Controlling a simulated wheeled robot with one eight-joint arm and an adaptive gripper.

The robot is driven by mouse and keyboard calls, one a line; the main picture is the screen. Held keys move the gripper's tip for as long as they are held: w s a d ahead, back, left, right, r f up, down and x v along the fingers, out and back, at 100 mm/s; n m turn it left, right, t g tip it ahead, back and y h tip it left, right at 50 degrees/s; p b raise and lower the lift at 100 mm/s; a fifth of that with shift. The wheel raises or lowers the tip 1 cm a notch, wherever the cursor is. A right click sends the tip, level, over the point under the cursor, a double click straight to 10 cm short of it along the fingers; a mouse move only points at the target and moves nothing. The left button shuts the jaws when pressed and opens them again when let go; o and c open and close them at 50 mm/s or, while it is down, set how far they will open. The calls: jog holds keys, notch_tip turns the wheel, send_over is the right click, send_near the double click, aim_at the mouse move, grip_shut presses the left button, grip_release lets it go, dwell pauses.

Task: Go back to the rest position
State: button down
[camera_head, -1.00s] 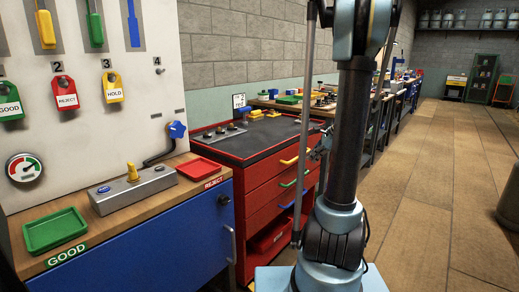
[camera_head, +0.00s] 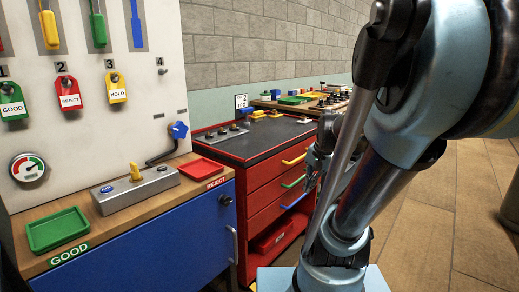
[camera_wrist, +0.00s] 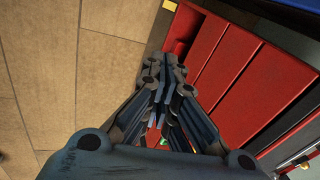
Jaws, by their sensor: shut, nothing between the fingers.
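My gripper (camera_wrist: 163,90) is shut and empty in the wrist view. It hangs in front of the red drawer cabinet (camera_wrist: 245,75), over the tiled floor (camera_wrist: 60,65). In the head view my gripper (camera_head: 312,165) is a dark shape close to the cabinet's right side, partly hidden by my own arm. My arm fills the right of the head view, bent and leaning to the right. I cannot tell from the head view whether the gripper touches the cabinet.
The blue cabinet (camera_head: 160,240) at the left bears a green tray (camera_head: 58,230), a grey button box (camera_head: 137,190) and a red tray (camera_head: 207,169). Tags hang on the white board (camera_head: 95,135). Open floor (camera_head: 455,215) lies at the right.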

jog(key=s+f+n+h, duration=0.1)
jog(key=s+f+n, duration=0.1)
jog(key=s, duration=0.3)
jog(key=s+d+f+n+h, duration=0.1)
jog(key=s+f+n, duration=0.2)
jog(key=s+n, duration=0.1)
jog(key=shift+s+n, duration=0.4)
jog(key=shift+s, duration=0.15)
jog(key=shift+d, duration=0.1)
